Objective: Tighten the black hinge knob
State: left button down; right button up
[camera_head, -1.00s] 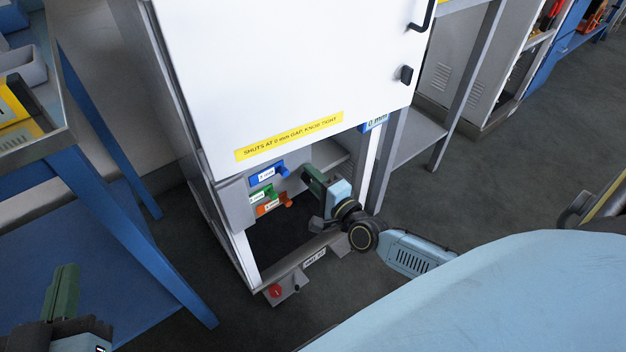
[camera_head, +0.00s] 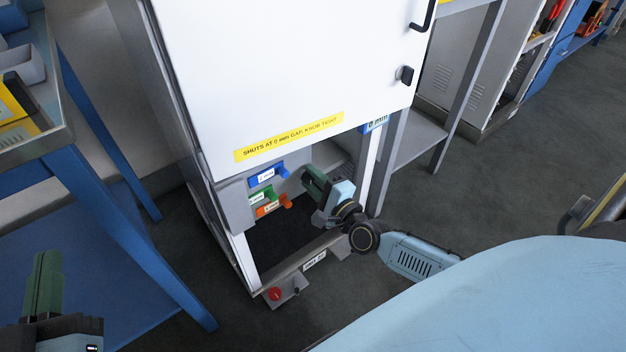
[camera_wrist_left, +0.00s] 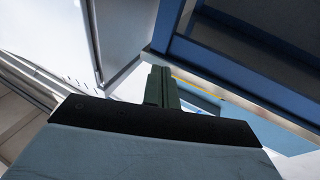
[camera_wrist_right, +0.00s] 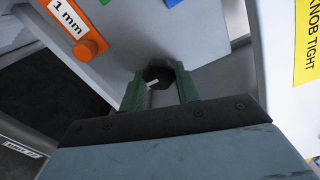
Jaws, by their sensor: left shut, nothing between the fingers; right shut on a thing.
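The black hinge knob (camera_wrist_right: 158,76) shows in the right wrist view as a dark round knob with a small white mark. My right gripper (camera_wrist_right: 160,88) is shut on it, with one green finger on each side. In the head view my right gripper (camera_head: 313,181) reaches under the white door (camera_head: 290,70), and the knob is hidden there. My left gripper (camera_head: 44,278) is shut and empty at the lower left, away from the cabinet. Its closed fingers also show in the left wrist view (camera_wrist_left: 160,88).
A yellow label (camera_head: 290,137) reads "SHUTS AT 0 mm GAP. KNOB TIGHT". A blue tag (camera_head: 376,123) reads "0 mm". A blue-legged bench (camera_head: 110,215) stands at left.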

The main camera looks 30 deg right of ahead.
jog(key=o, duration=1)
jog(key=shift+c, duration=0.2)
jog(key=shift+s, duration=0.1)
jog(key=shift+s, duration=0.25)
pick_arm(q)
jog(key=s+a+f+g+y+p, duration=0.1)
jog(key=f+g, duration=0.3)
jog(key=f, duration=0.2)
jog(key=s+a+f+g+y+p, duration=0.2)
jog(key=f+g, duration=0.2)
jog(key=f, duration=0.2)
jog(key=shift+s+a+g, duration=0.2)
jog(key=shift+s+g, duration=0.1)
pick_arm(e)
jog(key=s+d, duration=0.1)
jog(key=s, duration=1.1)
jog(key=shift+s, duration=0.4)
pick_arm(q)
jog(key=shift+f, duration=0.15)
pick_arm(e)
jog(key=shift+r, duration=0.1)
